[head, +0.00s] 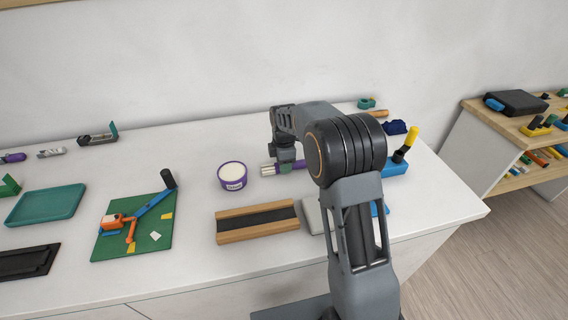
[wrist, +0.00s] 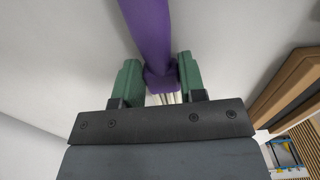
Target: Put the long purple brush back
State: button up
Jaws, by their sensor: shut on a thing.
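The long purple brush (wrist: 150,35) lies between the green fingers of my gripper (wrist: 160,72) in the wrist view. Its pale bristles show just below the fingers. My gripper is shut on it. In the head view my gripper (head: 286,158) is over the back middle of the white table. The brush (head: 284,167) lies roughly level there, bristles pointing left. The rest of its handle is hidden behind my arm. I cannot tell whether the brush touches the table.
A white-topped purple tub (head: 232,184) stands just left of the bristles. A wooden block with a dark strip (head: 258,223) lies in front. A green board (head: 155,240) with a small crane is to the left. A blue block (head: 397,168) with a yellow-topped tool stands right of my arm.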

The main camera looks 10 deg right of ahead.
jog(key=o, duration=0.9)
jog(key=shift+f, duration=0.25)
jog(key=shift+f, duration=0.2)
notch_tip(320, 180, up, 13)
jog(key=s+d+r+m+t, duration=0.1)
jog(key=s+r+m+t, duration=0.15)
jog(key=s+m, duration=0.75)
jog(key=s+f+m, duration=0.1)
jog(key=s+m, duration=0.1)
jog(key=s, duration=0.3)
jog(key=s+f+m, duration=0.2)
jog(key=s+m, duration=0.1)
jog(key=s, duration=0.2)
jog(key=s+d+f+m+t+b, duration=0.1)
jog(key=s+f+m, duration=0.1)
jog(key=s, duration=0.3)
jog(key=shift+s+f+m, duration=0.15)
jog(key=shift+f+m, duration=0.1)
jog(key=shift+m, duration=0.05)
jog(key=shift+s+f, duration=0.2)
